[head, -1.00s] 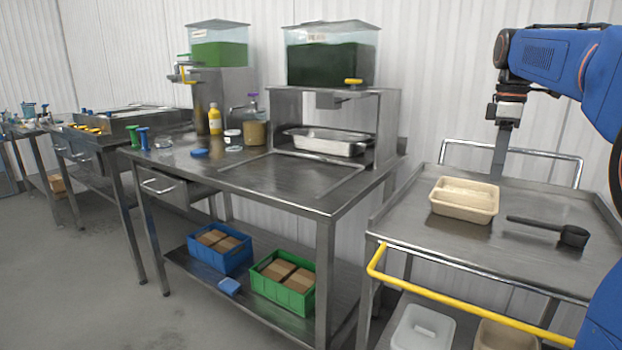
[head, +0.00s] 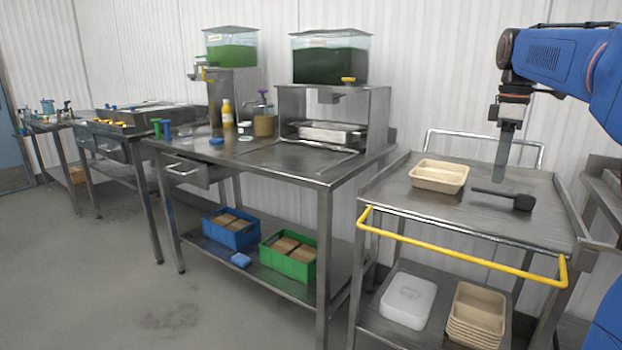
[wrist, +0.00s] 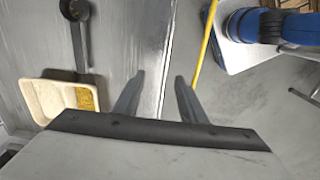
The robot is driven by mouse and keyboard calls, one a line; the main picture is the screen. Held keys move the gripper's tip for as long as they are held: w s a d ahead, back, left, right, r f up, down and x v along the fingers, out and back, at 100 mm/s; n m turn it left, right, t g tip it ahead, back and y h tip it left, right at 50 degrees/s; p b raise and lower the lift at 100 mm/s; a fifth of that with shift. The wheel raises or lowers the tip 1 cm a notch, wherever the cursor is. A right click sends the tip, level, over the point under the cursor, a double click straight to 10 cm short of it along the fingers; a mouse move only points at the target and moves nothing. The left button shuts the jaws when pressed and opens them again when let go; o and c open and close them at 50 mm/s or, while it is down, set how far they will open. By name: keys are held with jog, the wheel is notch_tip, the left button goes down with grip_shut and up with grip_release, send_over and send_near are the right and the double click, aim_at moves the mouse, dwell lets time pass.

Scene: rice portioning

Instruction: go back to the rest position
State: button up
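My gripper (head: 503,152) hangs pointing down above the steel cart in the head view, clear of the tray and scoop. In the wrist view my gripper (wrist: 156,88) has its two fingers spread with nothing held between them. A beige tray (head: 438,177) sits on the cart top, left of the gripper in the head view. In the wrist view the tray (wrist: 48,98) shows yellow contents in one compartment. A black scoop (head: 505,197) lies on the cart top beside the tray; it also shows in the wrist view (wrist: 83,40).
The cart has a yellow handle (head: 460,247) along its front. A white lidded box (head: 408,300) and stacked beige trays (head: 477,312) stand on its lower shelf. A steel bench (head: 270,165) with dispensers is to the left. Open floor lies at front left.

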jog(key=s+a+f+m+t, duration=0.2)
jog(key=s+a+f+m, duration=0.3)
jog(key=s+f, duration=0.8)
jog(key=s+a+f+m+t, duration=0.2)
jog(key=s+a+f+m, duration=0.4)
jog(key=s+a+f, duration=0.3)
jog(key=s+f, duration=0.4)
jog(key=s, duration=0.2)
jog(key=shift+a+f+t, duration=0.25)
jog(key=shift+a+t, duration=0.05)
jog(key=shift+a, duration=0.1)
